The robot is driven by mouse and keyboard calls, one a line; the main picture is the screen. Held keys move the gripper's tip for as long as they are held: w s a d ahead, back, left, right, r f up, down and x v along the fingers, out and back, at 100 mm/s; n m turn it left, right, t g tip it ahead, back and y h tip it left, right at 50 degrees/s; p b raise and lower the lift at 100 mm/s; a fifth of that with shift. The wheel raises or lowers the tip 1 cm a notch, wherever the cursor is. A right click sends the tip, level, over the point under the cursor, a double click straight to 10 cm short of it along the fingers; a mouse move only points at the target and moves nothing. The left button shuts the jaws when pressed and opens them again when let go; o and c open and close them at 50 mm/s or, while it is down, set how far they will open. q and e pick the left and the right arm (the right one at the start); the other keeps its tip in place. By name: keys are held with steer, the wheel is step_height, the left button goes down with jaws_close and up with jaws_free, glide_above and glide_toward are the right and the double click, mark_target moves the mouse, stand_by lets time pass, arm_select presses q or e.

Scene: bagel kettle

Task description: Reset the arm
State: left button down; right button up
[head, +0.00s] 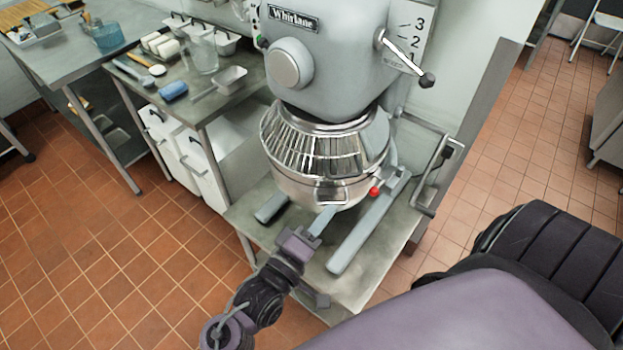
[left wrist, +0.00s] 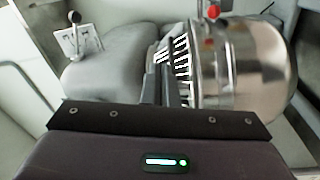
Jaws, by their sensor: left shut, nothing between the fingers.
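My left arm comes in from the bottom left in the head view. Its gripper (head: 323,222) is just in front of and below the steel mixer bowl (head: 322,190). In the left wrist view the fingers (left wrist: 160,75) are shut together and empty, in front of the bowl (left wrist: 250,65) and its wire guard (left wrist: 180,55). I cannot tell if the fingertips touch the bowl. The grey mixer (head: 325,60) stands upright behind. My right gripper does not show.
The mixer stands on a steel table (head: 380,270) with grey base legs (head: 360,230). A lever with a red knob (head: 374,191) is right of the bowl. A side table (head: 215,100) with containers and a blue item (head: 174,91) is at left. Tiled floor (head: 120,260) is clear at lower left.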

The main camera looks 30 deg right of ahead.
arm_select(q)
steer(key=a+f+y+b, duration=0.1)
steer(key=a+f+y, duration=0.35)
steer(key=f, duration=0.85)
steer(key=a+f+y+b, duration=0.1)
steer(key=a+f+y, duration=0.1)
steer(key=a+f, duration=0.8)
steer(key=a+f+y+b, duration=0.1)
steer(key=a+f+y, duration=0.35)
steer(key=f, duration=1.05)
steer(key=s+a+f+m+g+y+b, duration=0.1)
steer(key=s+a+f, duration=0.3)
steer(key=a+f, duration=0.2)
steer(key=s+a+f+m+g+y+b, duration=0.1)
steer(key=s+a+f+y, duration=0.1)
steer(key=s+a+f, duration=0.4)
steer(key=s+a+f+g+y, duration=0.1)
steer(key=s+a+f+y, duration=0.1)
steer(key=s+a+f, duration=0.3)
steer(key=s+a+f+m+g+y, duration=0.1)
steer(key=s+a+f, duration=0.3)
steer(key=s+a, duration=0.5)
steer(key=shift+a+f+m+g+y+b, duration=0.4)
steer(key=shift+a+g, duration=0.3)
steer(key=shift+a, duration=0.25)
steer(key=shift+s, duration=0.1)
